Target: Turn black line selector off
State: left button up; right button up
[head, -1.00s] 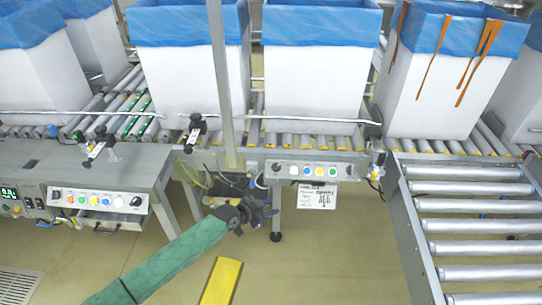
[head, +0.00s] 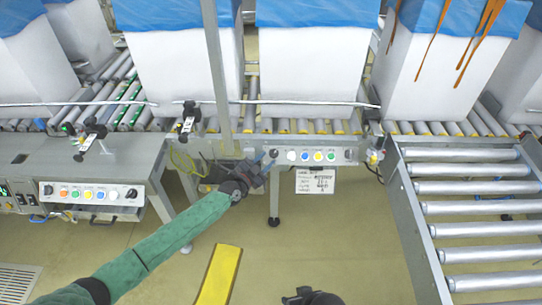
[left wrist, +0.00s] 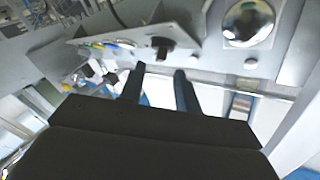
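The control panel (head: 312,156) is a pale strip on the conveyor's front, with white, blue, yellow and green buttons. A black selector knob (head: 273,153) sits at its left end. In the left wrist view the black knob (left wrist: 162,45) stands just beyond the fingertips, apart from them; its exact setting is too small to tell. My left gripper (head: 265,166) is just below and left of the knob in the head view. Its two fingers (left wrist: 159,76) are apart with nothing between them. A dark part at the bottom edge appears to be my right gripper (head: 308,297); its fingers are unclear.
A second button panel (head: 90,194) is on the left bench. A grey post (head: 217,80) rises behind my left gripper. White boxes with blue liners (head: 312,65) stand on the rollers. A roller conveyor (head: 475,205) is at right. The floor in front is clear around a yellow plate (head: 219,276).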

aim_at(274, 153)
pick_arm(q)
jog(key=shift+x, duration=1.85)
grip_shut()
